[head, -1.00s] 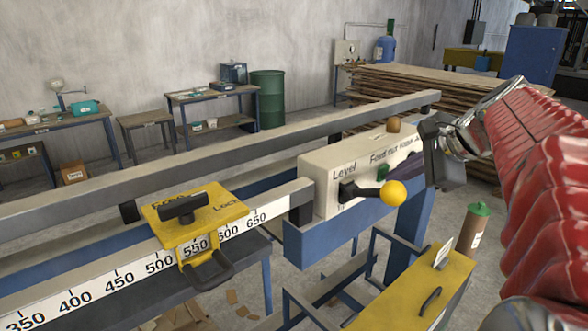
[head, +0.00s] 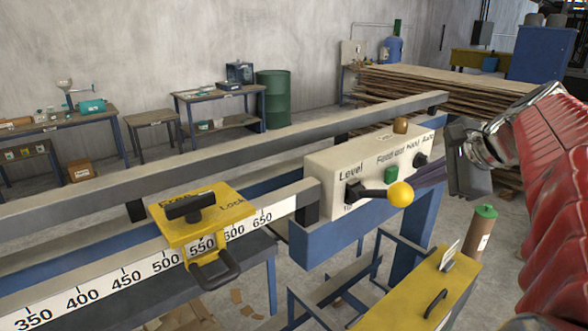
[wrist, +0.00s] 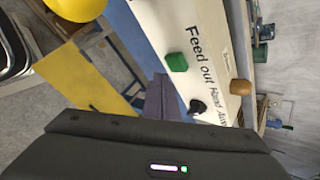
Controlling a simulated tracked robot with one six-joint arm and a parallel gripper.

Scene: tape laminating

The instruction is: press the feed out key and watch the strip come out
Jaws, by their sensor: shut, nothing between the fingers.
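The green feed out key (head: 391,174) is on the cream control panel (head: 335,172), under the "Feed out" lettering. It also shows in the wrist view (wrist: 177,62). My gripper (head: 419,178) is shut and empty, its purple-grey fingers just right of the key and apart from it. In the wrist view the fingers (wrist: 160,97) point up from the dark gripper body, below and left of the key. I cannot make out a strip in either view.
A black Hand/Auto knob (head: 420,160) is close to my fingers. A lever with a yellow ball (head: 400,194) sticks out below the key. A brown knob (head: 401,125) tops the panel. A yellow clamp (head: 205,222) sits on the ruler beam. A yellow box (head: 420,295) stands in front.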

